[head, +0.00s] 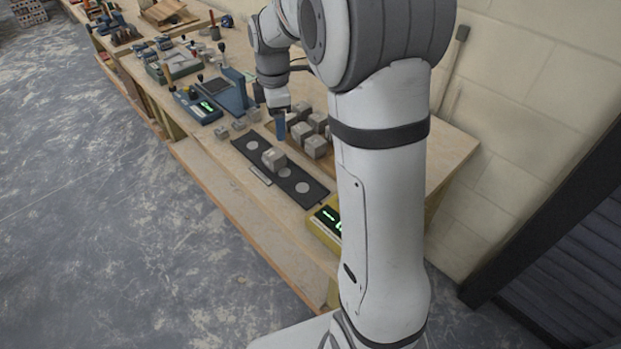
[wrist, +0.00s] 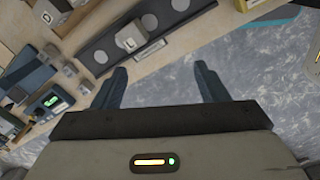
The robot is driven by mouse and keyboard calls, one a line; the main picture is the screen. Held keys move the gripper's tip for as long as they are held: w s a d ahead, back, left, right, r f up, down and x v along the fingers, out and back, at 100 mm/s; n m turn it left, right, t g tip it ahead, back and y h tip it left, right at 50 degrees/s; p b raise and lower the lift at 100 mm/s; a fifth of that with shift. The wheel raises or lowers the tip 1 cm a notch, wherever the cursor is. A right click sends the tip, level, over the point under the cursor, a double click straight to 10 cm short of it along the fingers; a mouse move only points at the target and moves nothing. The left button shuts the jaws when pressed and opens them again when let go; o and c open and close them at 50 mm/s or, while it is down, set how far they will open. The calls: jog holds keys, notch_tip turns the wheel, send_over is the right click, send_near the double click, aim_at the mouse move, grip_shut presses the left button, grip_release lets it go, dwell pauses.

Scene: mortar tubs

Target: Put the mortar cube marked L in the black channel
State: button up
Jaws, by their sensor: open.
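The black channel (head: 300,188) is a long dark strip with pale round spots, lying along the bench; it also shows in the wrist view (wrist: 98,57). Several grey cubes (head: 314,147) stand on a wooden board behind the channel. I cannot read an L on any cube. My gripper (wrist: 160,86) is open, with nothing between its blue fingers.
A blue device with a green display (head: 205,108) stands left of the channel, with small grey blocks (head: 222,131) beside it. A yellow device (head: 326,222) is at the channel's near end. A wall runs behind the bench; open floor lies in front.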

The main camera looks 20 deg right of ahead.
jog(key=s+r+m+t, duration=0.2)
jog(key=s+r+m, duration=0.1)
jog(key=s+m, duration=1.4)
jog(key=s, duration=0.8)
jog(key=shift+s, duration=0.35)
jog(key=shift+a+r, duration=0.1)
jog(key=shift+c, duration=0.2)
